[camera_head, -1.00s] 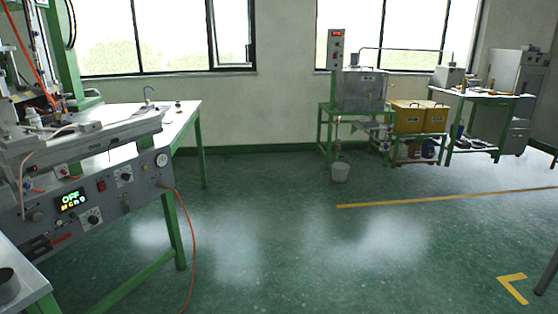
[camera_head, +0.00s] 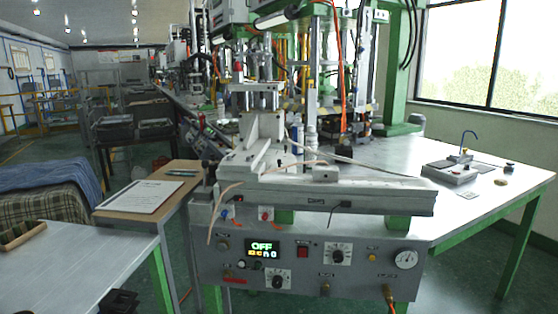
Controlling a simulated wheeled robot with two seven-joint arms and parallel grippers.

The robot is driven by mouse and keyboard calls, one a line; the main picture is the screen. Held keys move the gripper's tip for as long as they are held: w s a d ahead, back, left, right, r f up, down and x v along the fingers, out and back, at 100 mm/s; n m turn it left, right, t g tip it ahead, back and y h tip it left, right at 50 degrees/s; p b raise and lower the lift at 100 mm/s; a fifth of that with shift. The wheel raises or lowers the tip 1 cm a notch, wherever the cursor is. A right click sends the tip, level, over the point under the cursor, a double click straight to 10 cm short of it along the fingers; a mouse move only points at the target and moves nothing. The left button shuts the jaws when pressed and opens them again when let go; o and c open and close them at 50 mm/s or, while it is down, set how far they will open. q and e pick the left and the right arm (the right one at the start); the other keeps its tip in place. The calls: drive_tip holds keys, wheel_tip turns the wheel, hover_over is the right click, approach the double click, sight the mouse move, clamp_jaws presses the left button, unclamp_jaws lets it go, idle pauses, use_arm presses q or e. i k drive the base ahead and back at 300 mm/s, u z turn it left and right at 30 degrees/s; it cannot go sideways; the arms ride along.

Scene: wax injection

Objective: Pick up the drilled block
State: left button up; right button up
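I cannot pick out the drilled block with certainty in the head view. A grey block-like fixture (camera_head: 450,172) with a thin bent blue rod stands on the white table at the right; holes cannot be made out there either.
A white worktable (camera_head: 95,262) with a wooden tray (camera_head: 20,233) fills the lower left. Behind it a wooden-topped stand carries a paper sheet (camera_head: 140,196). A plaid cloth (camera_head: 45,195) lies at the left. The right tabletop (camera_head: 480,205) is mostly clear.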

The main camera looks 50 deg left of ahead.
sight(330, 173)
drive_tip(key=u, duration=1.05)
drive_tip(key=i, duration=1.3)
drive_tip(key=u, duration=0.8)
